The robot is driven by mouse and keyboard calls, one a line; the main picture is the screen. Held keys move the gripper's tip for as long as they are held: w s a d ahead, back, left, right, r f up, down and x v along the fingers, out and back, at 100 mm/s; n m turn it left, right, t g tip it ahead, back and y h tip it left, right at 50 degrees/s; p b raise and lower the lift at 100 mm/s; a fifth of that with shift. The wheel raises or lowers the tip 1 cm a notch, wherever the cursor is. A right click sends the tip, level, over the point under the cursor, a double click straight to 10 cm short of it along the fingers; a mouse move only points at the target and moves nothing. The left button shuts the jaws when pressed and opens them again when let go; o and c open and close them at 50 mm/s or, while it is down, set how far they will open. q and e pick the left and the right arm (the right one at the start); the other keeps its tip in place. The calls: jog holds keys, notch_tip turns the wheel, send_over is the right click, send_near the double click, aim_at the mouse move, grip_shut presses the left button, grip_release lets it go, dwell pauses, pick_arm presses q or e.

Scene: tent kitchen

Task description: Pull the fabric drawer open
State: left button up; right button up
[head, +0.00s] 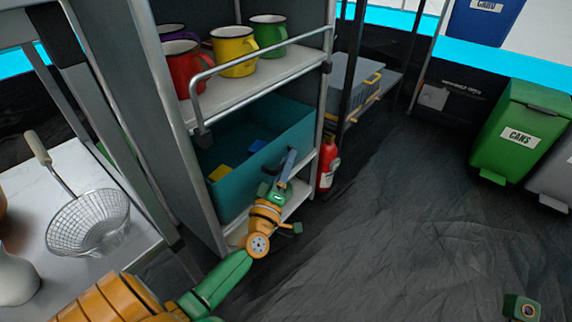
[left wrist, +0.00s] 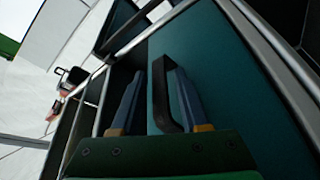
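The teal fabric drawer (head: 276,140) sits in the metal shelf unit below the mugs. Its inside shows from above, with yellow and blue things in it. My left gripper (head: 287,168) is at the drawer's front face. In the left wrist view the drawer front (left wrist: 225,80) fills the right side. The dark handle strap (left wrist: 163,95) stands between the two blue fingers of my left gripper (left wrist: 158,82), close to the right finger. The fingers are apart, with a gap beside the strap. I cannot tell whether the right finger touches the strap. My right gripper does not show.
Red (head: 188,68), yellow (head: 234,51) and green (head: 268,32) mugs stand on the shelf above, behind a rail. A fire extinguisher (head: 328,166) stands right of the unit. A table with a wire strainer (head: 88,223) is at left. The dark floor (head: 400,220) at right is clear.

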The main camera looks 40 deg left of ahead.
pick_arm(q)
grip_shut()
dwell(1.3)
